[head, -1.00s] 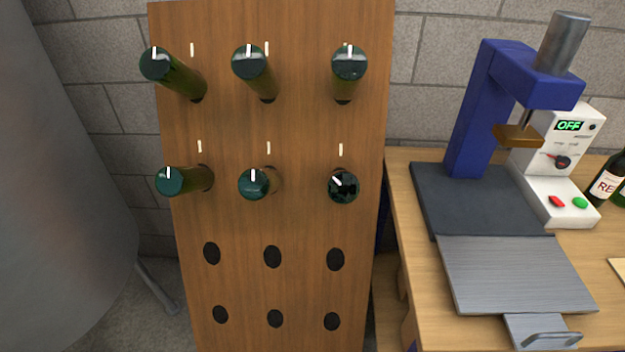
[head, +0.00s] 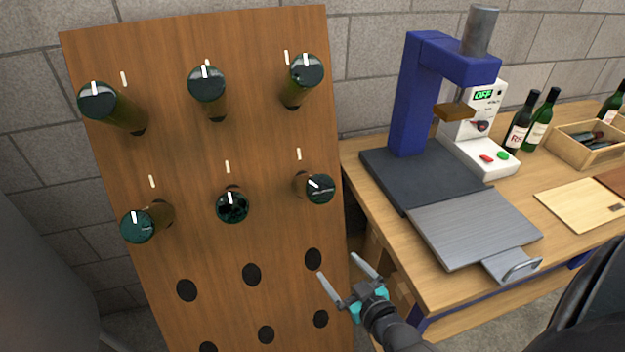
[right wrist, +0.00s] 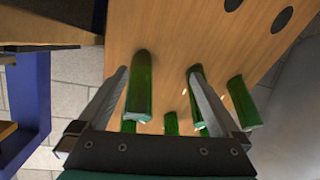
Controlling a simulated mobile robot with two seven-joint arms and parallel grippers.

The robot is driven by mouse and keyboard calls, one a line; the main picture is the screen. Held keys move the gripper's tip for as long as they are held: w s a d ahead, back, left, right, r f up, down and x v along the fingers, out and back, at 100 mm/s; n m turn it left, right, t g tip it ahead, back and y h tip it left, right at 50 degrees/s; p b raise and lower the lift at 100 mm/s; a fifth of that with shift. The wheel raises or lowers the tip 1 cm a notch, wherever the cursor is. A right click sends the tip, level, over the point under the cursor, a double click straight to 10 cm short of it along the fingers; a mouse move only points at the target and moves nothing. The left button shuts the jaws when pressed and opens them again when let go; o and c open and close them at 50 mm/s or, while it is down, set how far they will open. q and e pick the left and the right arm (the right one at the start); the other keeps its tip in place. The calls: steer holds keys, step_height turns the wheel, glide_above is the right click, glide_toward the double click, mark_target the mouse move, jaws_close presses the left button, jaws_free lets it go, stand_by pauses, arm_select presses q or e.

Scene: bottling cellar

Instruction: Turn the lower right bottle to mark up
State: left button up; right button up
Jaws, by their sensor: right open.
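The lower right bottle (head: 320,189) sticks out of the wooden rack (head: 255,160), at the right end of its lower row of bottles. The short white mark on its dark base points toward the left, not up. My right gripper (head: 338,266) is open and empty, below and slightly right of this bottle. In the right wrist view the open fingers (right wrist: 158,72) stretch toward the rack, with the green bottle (right wrist: 139,95) showing near the left finger. No contact can be made out. My left gripper is not in view.
The neighbouring lower bottle (head: 232,206) has its mark up. Several other bottles fill the row above. Empty holes (head: 252,274) lie below. Right of the rack, a workbench (head: 460,285) bears a blue press (head: 408,95), a white control box (head: 480,135) and standing bottles (head: 520,122).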

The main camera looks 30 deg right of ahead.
mark_target(319, 183)
step_height(319, 183, up, 12)
steer(key=w+d+t+h, duration=0.1)
steer(key=w+d+t, duration=0.1)
steer(key=w+t, duration=0.1)
arm_select(q)
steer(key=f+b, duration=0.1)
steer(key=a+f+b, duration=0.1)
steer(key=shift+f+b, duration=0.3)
steer(key=shift+b, duration=0.1)
arm_select(e)
steer(key=w, duration=0.5)
steer(key=w+d, duration=0.1)
steer(key=w, duration=0.9)
steer(key=shift+d+f, duration=0.2)
steer(key=shift+s, duration=0.1)
steer(key=shift+c, duration=0.2)
